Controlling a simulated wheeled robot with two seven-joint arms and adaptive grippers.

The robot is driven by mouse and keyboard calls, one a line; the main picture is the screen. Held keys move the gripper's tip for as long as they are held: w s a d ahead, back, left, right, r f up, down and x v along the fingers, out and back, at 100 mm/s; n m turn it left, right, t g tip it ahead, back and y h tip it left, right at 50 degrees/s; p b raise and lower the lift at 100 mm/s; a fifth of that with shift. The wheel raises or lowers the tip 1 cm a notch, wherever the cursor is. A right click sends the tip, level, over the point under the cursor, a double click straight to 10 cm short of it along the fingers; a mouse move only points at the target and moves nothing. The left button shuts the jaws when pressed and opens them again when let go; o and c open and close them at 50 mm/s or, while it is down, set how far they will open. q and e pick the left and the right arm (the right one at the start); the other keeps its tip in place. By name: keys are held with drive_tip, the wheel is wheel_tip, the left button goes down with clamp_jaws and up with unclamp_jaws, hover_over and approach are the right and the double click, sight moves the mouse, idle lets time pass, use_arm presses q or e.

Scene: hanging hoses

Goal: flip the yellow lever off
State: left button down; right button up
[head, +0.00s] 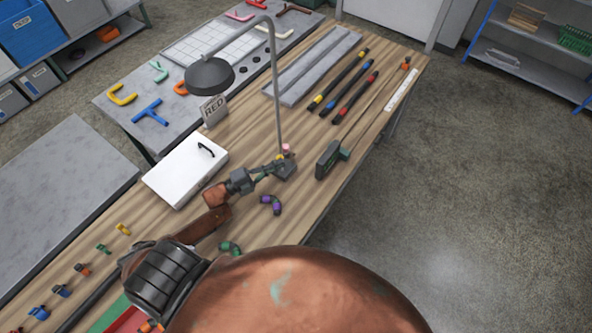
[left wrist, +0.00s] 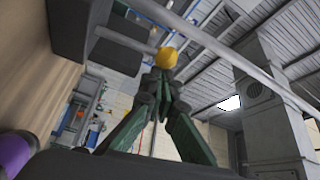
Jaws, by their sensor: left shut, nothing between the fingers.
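The yellow lever (left wrist: 167,57) shows as a round yellow knob in the left wrist view, right at the tips of my left gripper (left wrist: 163,75). In the head view, a small yellow spot of it (head: 280,157) shows at the grey base (head: 287,171) of a lamp with a tall thin post. My left gripper (head: 275,165) is shut and empty, with its fingertips beside the base and close to the lever. I cannot tell whether they touch it. The lever's stem is mostly hidden by the fingers. My right gripper is not in view.
The lamp's dark shade (head: 211,76) hangs over the table on a bent pole. A white box (head: 186,170) lies left of my gripper, and a purple curved hose piece (head: 271,204) lies in front.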

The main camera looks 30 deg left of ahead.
use_arm(q)
drive_tip(key=shift+w+a+f+b, duration=0.15)
drive_tip(key=shift+a+b, duration=0.3)
drive_tip(key=shift+a, duration=0.3)
drive_tip(key=shift+w+a+b, duration=0.15)
drive_tip(key=shift+a+b, duration=0.25)
drive_tip(key=shift+a, duration=0.35)
drive_tip(key=shift+a, duration=0.1)
drive_tip(key=r+v, duration=0.1)
drive_tip(key=v, duration=0.6)
drive_tip(key=shift+s+f, duration=0.25)
drive_tip(key=shift+f, duration=0.25)
